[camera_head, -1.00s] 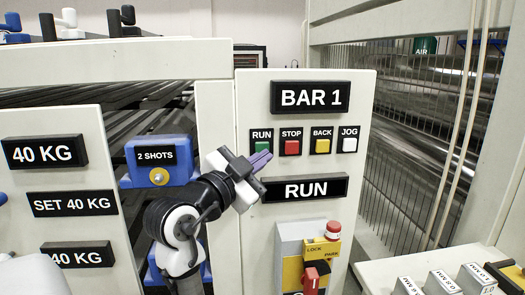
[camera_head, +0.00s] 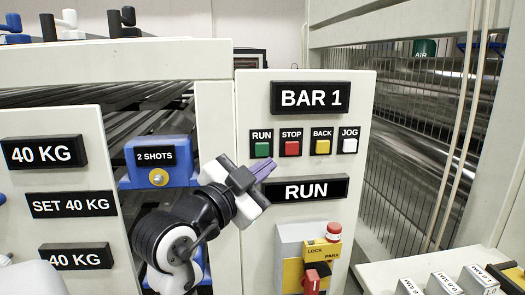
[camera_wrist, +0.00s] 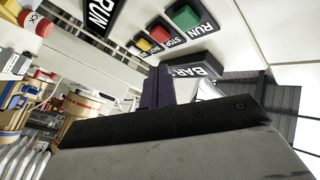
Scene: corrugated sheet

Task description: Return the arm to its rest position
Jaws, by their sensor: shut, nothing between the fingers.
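My gripper (camera_head: 266,170) is in front of the BAR 1 panel (camera_head: 220,270), just below the green RUN button (camera_head: 262,149) and left of the RUN sign (camera_head: 304,189). Its purple fingers are closed together with nothing between them. In the wrist view the closed fingers (camera_wrist: 157,88) point toward the panel, with the green button (camera_wrist: 186,17) beyond them. The red STOP button (camera_head: 292,148), yellow BACK button (camera_head: 323,147) and white JOG button (camera_head: 350,146) sit to the right of the green one.
A lock box (camera_head: 290,240) with a red knob (camera_head: 333,230) and a red handle stands below the RUN sign. A blue 2 SHOTS box (camera_head: 160,178) is behind my arm at the left. Labelled blocks (camera_head: 445,284) rest on a ledge at lower right.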

